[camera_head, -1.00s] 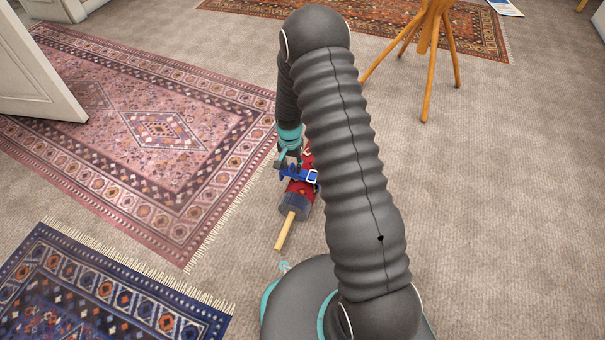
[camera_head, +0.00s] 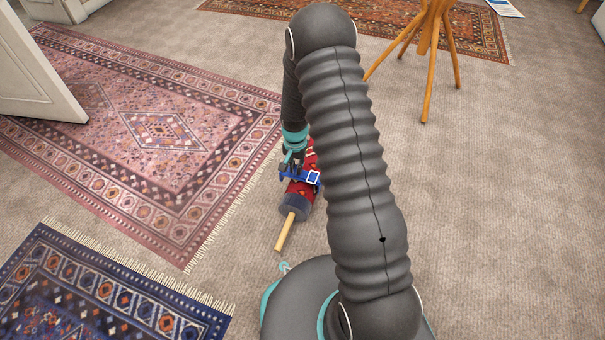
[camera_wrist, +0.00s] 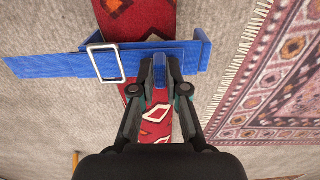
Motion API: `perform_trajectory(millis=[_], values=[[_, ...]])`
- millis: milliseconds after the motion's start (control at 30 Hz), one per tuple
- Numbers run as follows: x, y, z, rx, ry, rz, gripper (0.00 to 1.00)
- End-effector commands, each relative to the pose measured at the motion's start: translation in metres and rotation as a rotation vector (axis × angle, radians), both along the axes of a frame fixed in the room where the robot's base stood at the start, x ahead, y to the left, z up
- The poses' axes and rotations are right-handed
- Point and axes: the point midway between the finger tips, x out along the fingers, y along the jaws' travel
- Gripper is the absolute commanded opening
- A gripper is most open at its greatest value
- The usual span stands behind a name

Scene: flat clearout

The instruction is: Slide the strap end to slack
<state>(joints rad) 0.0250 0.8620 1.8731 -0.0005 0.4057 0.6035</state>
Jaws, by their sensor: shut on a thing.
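A rolled red patterned rug (camera_head: 309,160) lies on the carpet, with a grey end and a pale wooden rod sticking out of it. A blue strap (camera_head: 303,176) goes across the roll and has a pale metal buckle (camera_head: 313,177). In the wrist view the strap (camera_wrist: 45,66) runs across the roll (camera_wrist: 150,20), with the buckle (camera_wrist: 105,63) left of my fingers. My gripper (camera_wrist: 160,72) is shut on the blue strap end, over the roll and right of the buckle. The fingers and wrist hide part of the roll and strap.
A pink patterned rug (camera_head: 150,130) lies left of the roll and a blue one (camera_head: 95,290) at the lower left. A wooden-legged stand (camera_head: 428,60) is at the upper right. A white door (camera_head: 35,75) stands at the left. Carpet on the right is clear.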

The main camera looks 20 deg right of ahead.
Motion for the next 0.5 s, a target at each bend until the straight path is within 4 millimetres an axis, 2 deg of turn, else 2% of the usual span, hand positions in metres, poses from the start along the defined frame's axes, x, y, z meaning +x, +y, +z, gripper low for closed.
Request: perform_trajectory(millis=[500], values=[[-0.012,-0.015,-0.001,0.000,0.004,-0.001,0.00]])
